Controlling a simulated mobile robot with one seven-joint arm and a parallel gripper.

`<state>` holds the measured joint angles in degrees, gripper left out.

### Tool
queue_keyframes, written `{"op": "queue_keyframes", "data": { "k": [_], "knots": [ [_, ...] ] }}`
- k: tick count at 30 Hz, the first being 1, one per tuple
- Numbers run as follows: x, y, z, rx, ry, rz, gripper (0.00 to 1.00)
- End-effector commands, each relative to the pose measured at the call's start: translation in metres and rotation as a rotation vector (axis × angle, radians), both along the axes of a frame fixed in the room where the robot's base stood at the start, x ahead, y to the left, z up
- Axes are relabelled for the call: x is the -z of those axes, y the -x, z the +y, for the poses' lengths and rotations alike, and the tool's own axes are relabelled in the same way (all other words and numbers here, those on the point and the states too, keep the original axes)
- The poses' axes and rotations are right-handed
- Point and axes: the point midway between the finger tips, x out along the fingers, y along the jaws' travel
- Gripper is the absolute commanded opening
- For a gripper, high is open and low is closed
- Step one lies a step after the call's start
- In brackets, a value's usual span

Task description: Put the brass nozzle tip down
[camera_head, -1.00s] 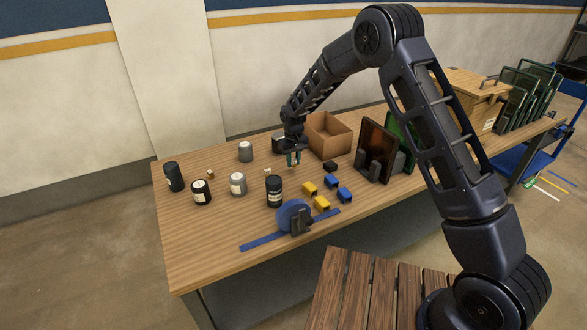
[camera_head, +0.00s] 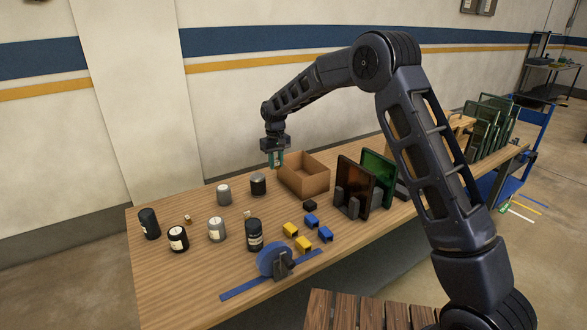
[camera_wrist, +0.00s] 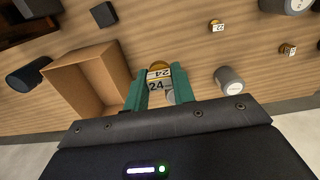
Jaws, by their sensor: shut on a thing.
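My gripper (camera_head: 276,162) is shut on the brass nozzle tip (camera_wrist: 157,70), above the far side of the wooden table (camera_head: 165,275). In the wrist view, the tip sits between the teal fingers of my gripper (camera_wrist: 157,90). It has a brass rounded end and a white label reading 24. In the head view the fingers mostly hide it. A smaller brass piece (camera_wrist: 216,26) with a label and another (camera_wrist: 288,50) stand on the table, apart from my gripper.
An open cardboard box (camera_head: 308,185) stands right of my gripper. A dark canister (camera_head: 258,185) and a grey canister (camera_head: 224,195) stand below and left. Amber (camera_head: 352,182) and green panels (camera_head: 378,172) stand farther right. Blue and yellow blocks and a blue tape reel (camera_head: 272,260) lie nearer.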

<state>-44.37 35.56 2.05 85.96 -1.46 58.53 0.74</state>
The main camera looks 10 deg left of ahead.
Motion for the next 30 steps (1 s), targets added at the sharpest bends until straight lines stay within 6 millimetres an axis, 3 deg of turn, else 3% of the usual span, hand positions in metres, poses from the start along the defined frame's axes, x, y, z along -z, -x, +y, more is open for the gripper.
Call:
{"op": "queue_keyframes", "data": {
  "k": [3,9,15,23,30],
  "knots": [
    [0.0,-0.053,-0.012,0.01,0.0,-0.001,0.01],
    [-0.003,-0.133,-0.041,0.014,-0.002,-0.001,0.01],
    [-0.004,-0.19,-0.071,0.018,-0.002,-0.001,0.01],
    [0.001,-0.214,-0.087,0.019,-0.001,0.001,0.01],
    [0.047,-0.214,-0.087,0.018,0.0,0.003,0.01]
  ]
}}
